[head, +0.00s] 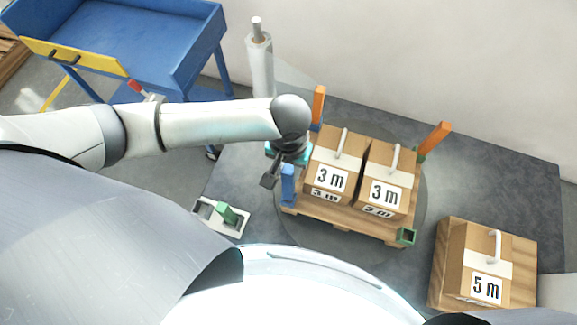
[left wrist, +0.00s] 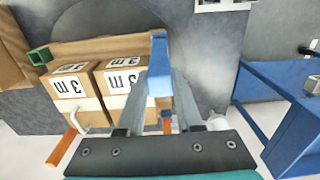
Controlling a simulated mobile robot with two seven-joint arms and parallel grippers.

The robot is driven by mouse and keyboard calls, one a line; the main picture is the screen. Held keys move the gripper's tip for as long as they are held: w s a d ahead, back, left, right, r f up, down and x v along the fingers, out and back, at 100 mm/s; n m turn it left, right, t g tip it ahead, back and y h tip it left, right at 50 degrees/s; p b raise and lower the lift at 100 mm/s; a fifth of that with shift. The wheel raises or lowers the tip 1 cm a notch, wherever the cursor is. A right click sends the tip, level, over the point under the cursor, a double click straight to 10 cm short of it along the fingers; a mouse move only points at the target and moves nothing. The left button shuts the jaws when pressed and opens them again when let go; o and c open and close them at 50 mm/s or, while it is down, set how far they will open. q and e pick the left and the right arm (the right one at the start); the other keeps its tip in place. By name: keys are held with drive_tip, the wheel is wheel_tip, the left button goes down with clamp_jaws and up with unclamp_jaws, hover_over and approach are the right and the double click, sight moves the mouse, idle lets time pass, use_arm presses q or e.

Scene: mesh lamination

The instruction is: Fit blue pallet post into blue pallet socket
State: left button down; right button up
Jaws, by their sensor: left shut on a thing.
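My left gripper (head: 276,174) is shut on the blue pallet post (head: 288,186), which stands about upright at the pallet's front left corner. In the left wrist view the post (left wrist: 159,80) sits between the fingertips (left wrist: 157,98). The wooden pallet (head: 345,222) carries two cardboard boxes marked "3 m". The post's lower end meets the corner area in the picture. A separate blue socket there cannot be made out, so I cannot tell whether the post is inside it or above it. My right gripper is not in view.
Orange posts (head: 318,103) (head: 435,137) stand at the pallet's back corners. An empty-looking green socket (head: 405,236) is at its front right. A green post (head: 227,213) rests on a small holder to the left. A "5 m" box (head: 480,265) stands at right; a blue cart (head: 130,45) is behind.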

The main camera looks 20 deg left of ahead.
use_arm(q)
drive_tip(key=shift+p, duration=0.5)
drive_tip(key=shift+f+b, duration=1.2)
drive_tip(key=shift+f, duration=1.35)
drive_tip(key=c, duration=0.5)
unclamp_jaws()
drive_tip(key=shift+r, duration=0.1)
wheel_tip(320, 180, up, 15)
drive_tip(key=p, duration=0.5)
